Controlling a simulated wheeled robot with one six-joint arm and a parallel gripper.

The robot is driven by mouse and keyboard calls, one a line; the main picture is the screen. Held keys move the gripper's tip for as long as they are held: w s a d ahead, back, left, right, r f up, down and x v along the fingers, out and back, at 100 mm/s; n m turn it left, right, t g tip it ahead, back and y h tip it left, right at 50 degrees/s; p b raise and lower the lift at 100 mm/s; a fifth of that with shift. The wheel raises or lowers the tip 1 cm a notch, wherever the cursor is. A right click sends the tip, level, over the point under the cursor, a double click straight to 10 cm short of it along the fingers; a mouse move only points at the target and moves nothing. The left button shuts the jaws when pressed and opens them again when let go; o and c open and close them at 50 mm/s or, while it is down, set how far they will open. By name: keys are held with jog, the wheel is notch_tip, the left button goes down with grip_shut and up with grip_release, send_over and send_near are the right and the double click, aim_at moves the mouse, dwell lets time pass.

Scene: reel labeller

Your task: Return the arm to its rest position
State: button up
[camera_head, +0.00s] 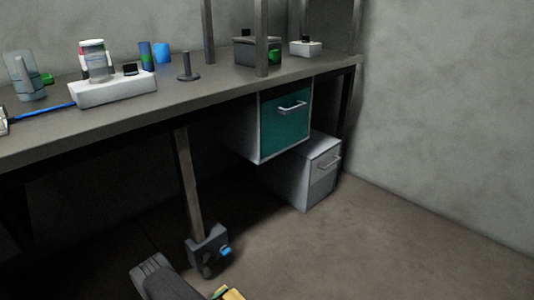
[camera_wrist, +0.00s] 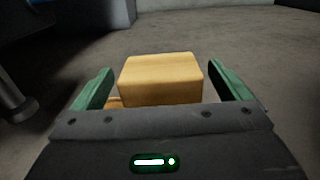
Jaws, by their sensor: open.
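My gripper (camera_wrist: 160,70) shows in the wrist view with its two green fingers spread apart. A light wooden block (camera_wrist: 160,78) shows between the fingers in that view, with gaps on both sides. I cannot tell how far beyond the fingertips it lies. Another bit of wood shows low at its left, partly hidden by the gripper. In the head view, part of a yellow object (camera_head: 230,293) shows at the bottom edge, mostly cut off. My gripper's fingers cannot be made out there.
A long workbench (camera_head: 200,92) carries a white device (camera_head: 112,90), a clear jug (camera_head: 28,78) and several small items. A teal-fronted drawer (camera_head: 285,122) hangs under it, above a grey cabinet (camera_head: 312,172). Open floor (camera_head: 400,245) lies at the right.

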aim_at(236, 294)
jog(key=p+v, duration=0.1)
jog(key=v, duration=0.9)
jog(key=shift+a, duration=0.1)
jog(key=b+x, duration=0.2)
jog(key=x, duration=1.2)
jog(key=shift+s, duration=0.1)
jog(key=shift+a, duration=0.15)
jog(key=shift+w+a, duration=0.35)
jog(key=shift+w, duration=0.15)
jog(key=shift+s+d+r, duration=0.1)
